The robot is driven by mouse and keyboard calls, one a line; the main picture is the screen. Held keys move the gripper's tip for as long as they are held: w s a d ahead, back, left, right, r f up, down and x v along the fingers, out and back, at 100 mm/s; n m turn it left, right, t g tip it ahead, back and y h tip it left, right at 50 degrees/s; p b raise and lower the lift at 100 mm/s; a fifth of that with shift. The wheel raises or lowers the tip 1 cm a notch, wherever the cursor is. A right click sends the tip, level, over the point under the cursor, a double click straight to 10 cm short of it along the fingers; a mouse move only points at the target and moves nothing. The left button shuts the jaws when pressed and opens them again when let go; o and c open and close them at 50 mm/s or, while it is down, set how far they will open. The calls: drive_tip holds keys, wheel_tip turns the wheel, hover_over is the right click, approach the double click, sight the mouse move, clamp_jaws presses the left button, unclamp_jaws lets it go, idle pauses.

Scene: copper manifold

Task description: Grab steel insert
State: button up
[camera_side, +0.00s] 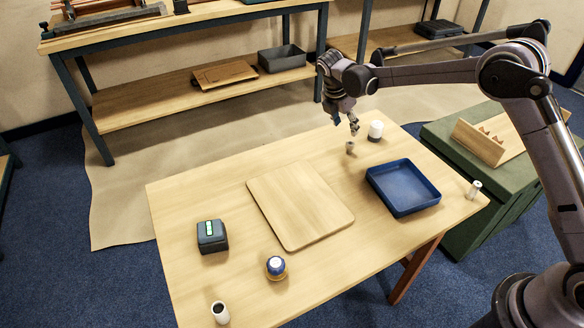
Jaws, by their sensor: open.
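A small grey metal cylinder (350,147), which looks like the steel insert, stands on the table towards its far right part. My gripper (345,125) hangs from the arm just above it, pointing down. The jaws are open and appear empty. A small gap shows between the fingertips and the cylinder. The exact alignment over it cannot be told from this one view.
A white-topped dark cylinder (376,130) stands close to the right of my gripper. A blue tray (436,199), a wooden board (300,205), a white cylinder (474,189), a dark box (211,236), a blue-and-white round item (276,267) and a white tube (220,312) share the table.

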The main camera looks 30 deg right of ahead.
sight(351, 143)
drive_tip(key=x, duration=0.4)
drive_tip(key=shift+d+f, duration=0.15)
drive_tip(key=shift+f, duration=0.15)
drive_tip(key=shift+s+x, duration=0.1)
drive_tip(key=shift+x, duration=1.3)
drive_tip(key=shift+s+x, duration=0.15)
drive_tip(key=shift+x, duration=1.3)
drive_tip(key=c, duration=1.1)
